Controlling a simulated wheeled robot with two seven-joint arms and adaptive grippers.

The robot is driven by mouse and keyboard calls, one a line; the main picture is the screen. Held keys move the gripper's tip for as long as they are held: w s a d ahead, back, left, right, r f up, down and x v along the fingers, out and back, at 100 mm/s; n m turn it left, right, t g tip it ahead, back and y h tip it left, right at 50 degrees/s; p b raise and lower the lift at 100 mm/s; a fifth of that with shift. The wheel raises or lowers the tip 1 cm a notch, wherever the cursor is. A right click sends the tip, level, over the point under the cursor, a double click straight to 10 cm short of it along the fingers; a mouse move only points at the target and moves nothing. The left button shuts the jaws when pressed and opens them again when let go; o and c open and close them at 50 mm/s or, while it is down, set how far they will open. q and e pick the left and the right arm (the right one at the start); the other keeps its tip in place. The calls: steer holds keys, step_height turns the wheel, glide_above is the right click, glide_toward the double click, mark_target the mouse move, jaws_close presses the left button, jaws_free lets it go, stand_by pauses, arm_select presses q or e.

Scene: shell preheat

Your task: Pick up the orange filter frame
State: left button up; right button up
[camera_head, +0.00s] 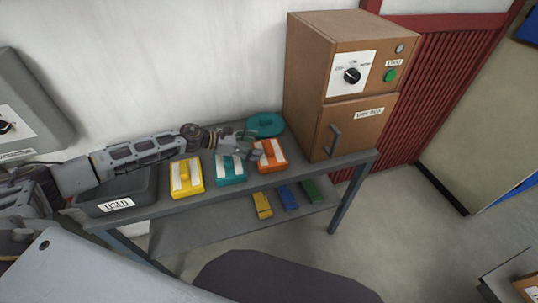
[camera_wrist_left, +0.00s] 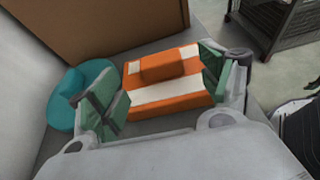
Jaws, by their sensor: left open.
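The orange filter frame (camera_head: 276,153) lies on the grey table's top, right of the teal and yellow ones. It is orange with white strips and a raised orange block on top. In the left wrist view the orange filter frame (camera_wrist_left: 178,95) lies ahead of my fingers. My left gripper (camera_head: 256,147) reaches in from the left and is at the orange frame's left side. In the left wrist view my left gripper (camera_wrist_left: 165,88) is open, with green pads apart and the frame showing between them. I cannot tell whether the pads touch it. My right gripper is not in view.
A teal filter frame (camera_head: 230,172) and a yellow filter frame (camera_head: 186,180) lie left of it. A round teal object (camera_head: 266,122) is behind. A brown drying box (camera_head: 335,80) stands close on the right. A dark USED bin (camera_head: 118,190) is at the left end.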

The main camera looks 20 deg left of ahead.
mark_target(266, 146)
arm_select(q)
steer(key=shift+x, duration=1.1)
steer(key=shift+w+d+f+p, duration=0.2)
steer(key=shift+w+d+p, duration=0.15)
steer(key=shift+d, duration=0.2)
steer(key=shift+w+d+f, duration=0.25)
steer(key=shift+d+f, duration=0.05)
steer(key=shift+d, duration=0.25)
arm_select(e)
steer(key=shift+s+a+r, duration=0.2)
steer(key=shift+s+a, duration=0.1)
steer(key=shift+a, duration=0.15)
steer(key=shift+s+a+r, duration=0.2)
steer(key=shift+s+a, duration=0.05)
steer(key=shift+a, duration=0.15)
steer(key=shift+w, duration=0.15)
